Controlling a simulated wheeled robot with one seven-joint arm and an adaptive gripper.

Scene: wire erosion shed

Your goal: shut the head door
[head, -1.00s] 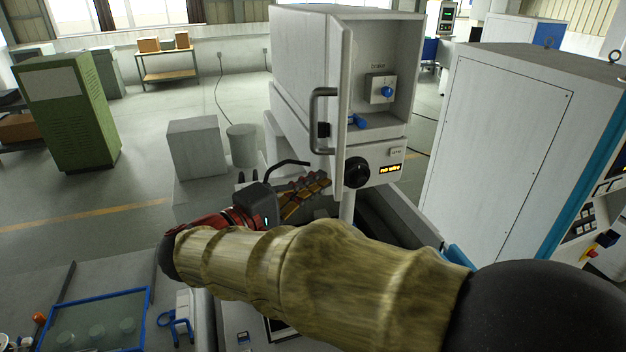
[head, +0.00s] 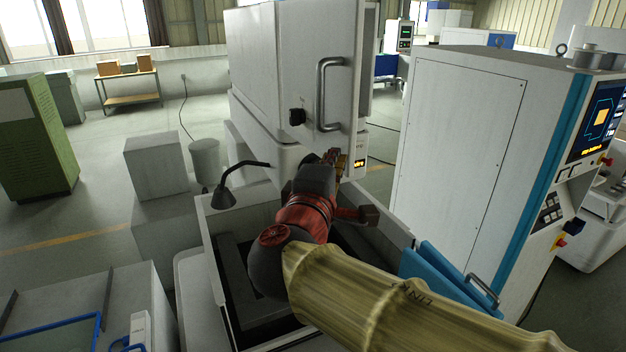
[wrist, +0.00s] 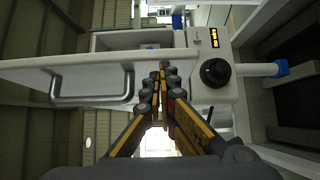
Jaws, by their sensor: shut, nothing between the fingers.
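The head door (head: 302,65) is a pale panel on the upright machine head, with a grey bar handle (head: 330,95) and a black latch (head: 297,116). In the wrist view the door (wrist: 40,78) stands away from the opening (wrist: 118,40), so it is open. The handle also shows there, left of my gripper (wrist: 163,69). My gripper's yellow and black fingers are closed together and empty, with tips beside the door's edge. I cannot tell whether they touch it. In the head view my gripper (head: 340,158) is low by the door's bottom edge, partly hidden by my wrist.
A black knob (wrist: 215,72) and an amber display (wrist: 214,38) are close right of the fingertips. A bent black lamp (head: 228,190) rises left of my wrist. The machine basin (head: 215,255) lies below my arm. A tall white cabinet (head: 455,140) stands right.

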